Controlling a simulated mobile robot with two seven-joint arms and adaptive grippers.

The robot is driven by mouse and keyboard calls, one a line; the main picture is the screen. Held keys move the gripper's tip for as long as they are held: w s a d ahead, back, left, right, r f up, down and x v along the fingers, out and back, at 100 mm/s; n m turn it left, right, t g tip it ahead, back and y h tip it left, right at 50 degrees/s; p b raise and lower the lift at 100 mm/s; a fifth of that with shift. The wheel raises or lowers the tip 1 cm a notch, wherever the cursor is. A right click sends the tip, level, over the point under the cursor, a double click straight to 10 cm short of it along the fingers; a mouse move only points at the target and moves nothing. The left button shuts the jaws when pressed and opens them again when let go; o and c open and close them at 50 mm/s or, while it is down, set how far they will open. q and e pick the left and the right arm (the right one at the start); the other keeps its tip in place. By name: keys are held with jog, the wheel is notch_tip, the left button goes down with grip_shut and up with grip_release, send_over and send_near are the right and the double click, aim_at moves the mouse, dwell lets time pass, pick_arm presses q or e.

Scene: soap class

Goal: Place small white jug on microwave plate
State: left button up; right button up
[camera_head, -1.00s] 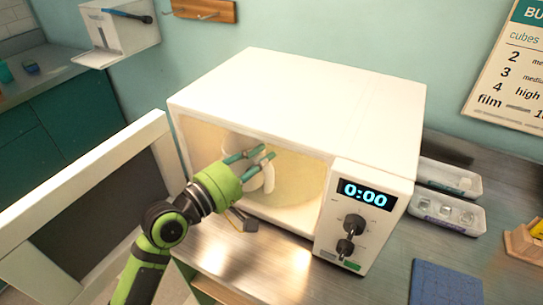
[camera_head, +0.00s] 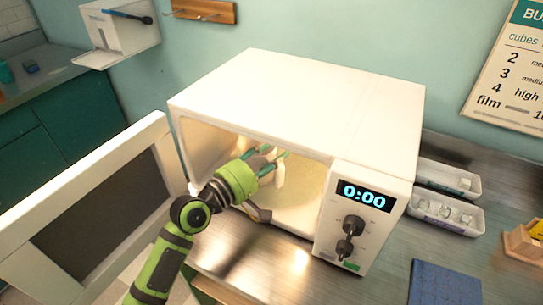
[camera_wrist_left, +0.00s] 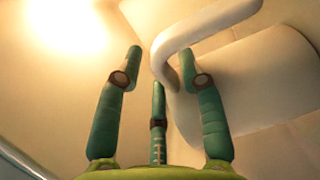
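The white jug (camera_head: 280,175) is inside the open microwave (camera_head: 290,100), partly hidden by my left gripper (camera_head: 272,160). In the left wrist view the jug's body (camera_wrist_left: 260,80) fills the right side, and its curved handle (camera_wrist_left: 205,25) reaches toward the fingers. My left gripper (camera_wrist_left: 160,60) has its teal fingers spread apart, with the handle's end near the right finger and the left finger clear of it. The plate under the jug cannot be clearly made out in the lit interior. My right gripper is out of view.
The microwave door (camera_head: 100,205) stands open on the left. The control panel (camera_head: 358,220) reads 0:00. White trays (camera_head: 445,215) and a blue mat (camera_head: 445,285) lie to the right on the metal counter (camera_head: 270,255).

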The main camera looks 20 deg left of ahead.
pick_arm(q)
jog(key=b+v, duration=0.3)
jog(key=v, duration=0.9)
jog(key=shift+r, duration=0.1)
